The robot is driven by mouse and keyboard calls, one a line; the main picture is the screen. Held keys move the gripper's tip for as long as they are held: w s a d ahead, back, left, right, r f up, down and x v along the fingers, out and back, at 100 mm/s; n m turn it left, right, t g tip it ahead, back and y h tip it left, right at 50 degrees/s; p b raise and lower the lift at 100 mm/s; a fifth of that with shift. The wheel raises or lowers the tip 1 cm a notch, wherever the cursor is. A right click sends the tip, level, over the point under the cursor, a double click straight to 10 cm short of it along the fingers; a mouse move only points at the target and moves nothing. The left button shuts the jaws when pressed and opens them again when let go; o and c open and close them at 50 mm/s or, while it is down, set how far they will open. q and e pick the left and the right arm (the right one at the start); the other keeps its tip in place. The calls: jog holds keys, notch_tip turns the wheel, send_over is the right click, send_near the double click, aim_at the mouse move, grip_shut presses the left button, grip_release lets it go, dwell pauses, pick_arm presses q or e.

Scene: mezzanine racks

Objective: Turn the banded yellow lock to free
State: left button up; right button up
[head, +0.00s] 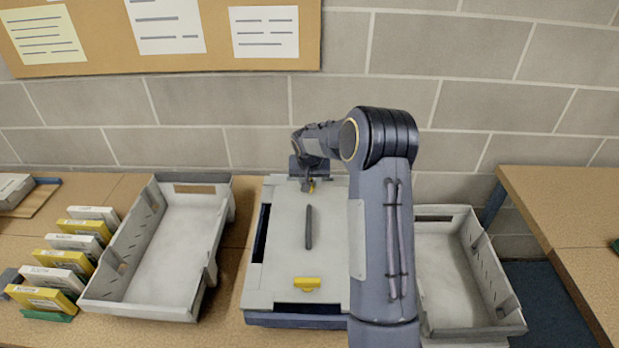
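A grey-lidded case (270,255) with a dark body lies on the bench, a dark bar handle (308,228) along the middle of its lid. A plain-looking yellow lock (307,284) sits at the lid's near edge, lying crosswise. Another small yellow-orange piece (312,186) shows at the far edge, partly hidden by my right gripper (307,186). I cannot make out bands on either piece. My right gripper points down at the far piece, at or just above it; whether its fingers are open or shut on it is too small to tell. My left gripper is out of view.
Open grey trays stand on the left (100,293) and right (500,331) of the case. My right arm hides the case's right side. Several yellow and white boxes (66,260) stand in a row at far left. A block wall with a notice board (215,50) rises behind.

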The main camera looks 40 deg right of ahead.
jog(key=shift+f, duration=0.1)
jog(key=shift+c, duration=0.2)
grip_shut()
